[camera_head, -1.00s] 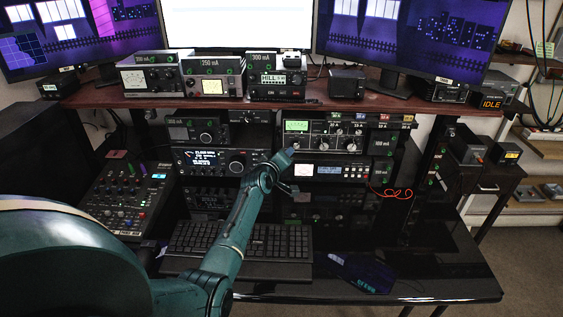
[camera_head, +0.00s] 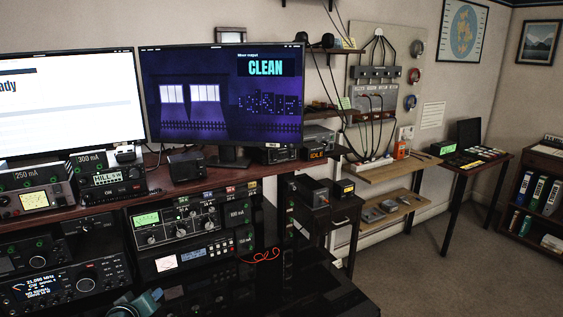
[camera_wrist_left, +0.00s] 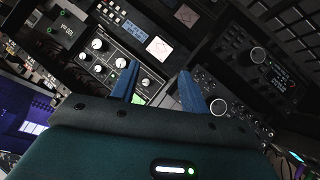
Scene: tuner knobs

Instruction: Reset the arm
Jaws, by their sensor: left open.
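In the left wrist view my left gripper (camera_wrist_left: 158,88) shows two blue fingers, apart, with nothing between them. Beyond the fingers are the fronts of the radio units, including a tuner panel with white-rimmed knobs (camera_wrist_left: 97,44) and a radio with a large knob (camera_wrist_left: 217,106). In the head view the tuner (camera_head: 178,222) with a green-lit meter sits under the red-brown shelf. Only a small teal part of my left arm shows at the bottom edge there; the fingers are out of that view. My right gripper is in neither view.
A monitor (camera_head: 222,130) reads CLEAN. A red cable (camera_head: 262,256) hangs beside the tuner rack. A side table (camera_head: 478,165) and a bookcase (camera_head: 545,190) stand right. The carpet (camera_head: 440,255) between desk and side table is clear.

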